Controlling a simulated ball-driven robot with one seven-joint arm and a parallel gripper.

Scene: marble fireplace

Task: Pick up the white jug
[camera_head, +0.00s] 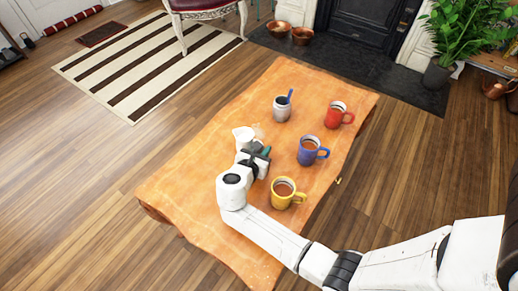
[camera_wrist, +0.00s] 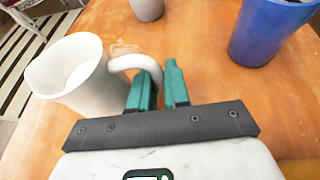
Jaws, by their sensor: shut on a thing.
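The white jug (camera_head: 243,135) stands on the orange wooden table (camera_head: 200,190) in the head view, just beyond my gripper (camera_head: 262,152). In the wrist view the jug (camera_wrist: 75,75) is on the left, with its handle (camera_wrist: 135,65) reaching toward my green fingertips (camera_wrist: 158,85). The fingers are shut on the handle's right side, with the handle end between them. The jug looks upright; whether its base touches the table is hidden.
A yellow mug (camera_head: 284,193) stands close to the right of my gripper. A blue mug (camera_head: 310,150), a red mug (camera_head: 336,115) and a grey pot with a blue utensil (camera_head: 282,108) stand farther right and back. The table's near left part is clear.

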